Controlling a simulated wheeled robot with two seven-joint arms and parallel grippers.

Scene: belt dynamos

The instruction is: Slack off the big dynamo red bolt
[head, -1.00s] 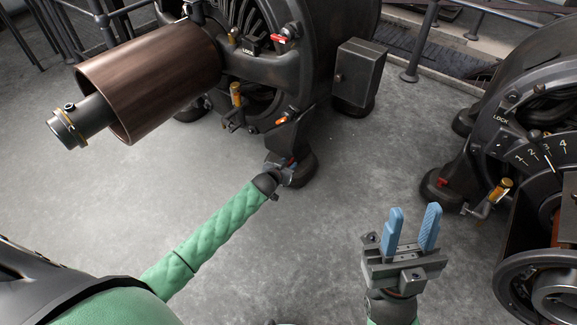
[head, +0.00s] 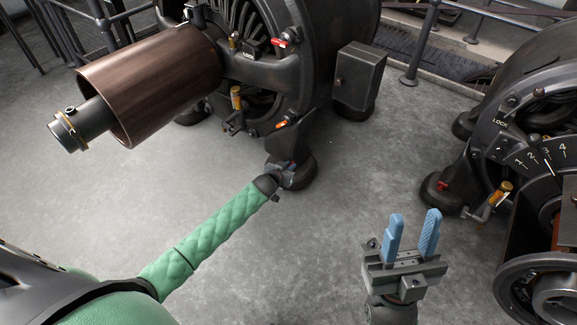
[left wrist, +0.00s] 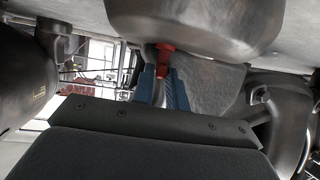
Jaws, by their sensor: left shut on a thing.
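The big dynamo (head: 340,65) stands at the top centre, on dark rounded feet. Its red bolt (left wrist: 163,54) shows in the left wrist view at the underside of a dark rounded casting, between the blue fingers. My left gripper (head: 289,165) is low at the dynamo's front foot, and it also shows in the left wrist view (left wrist: 162,84). It is shut on the red bolt. In the head view the wrist and foot mostly hide the bolt. My right gripper (head: 411,238) is open and empty above the floor, fingers pointing up.
A brown pulley drum (head: 155,80) juts out left from the big dynamo. A grey box (head: 360,75) is on its right. A second dynamo (head: 530,120) with a numbered scale and its own red bolt (head: 442,186) stands right. Grey floor between is clear.

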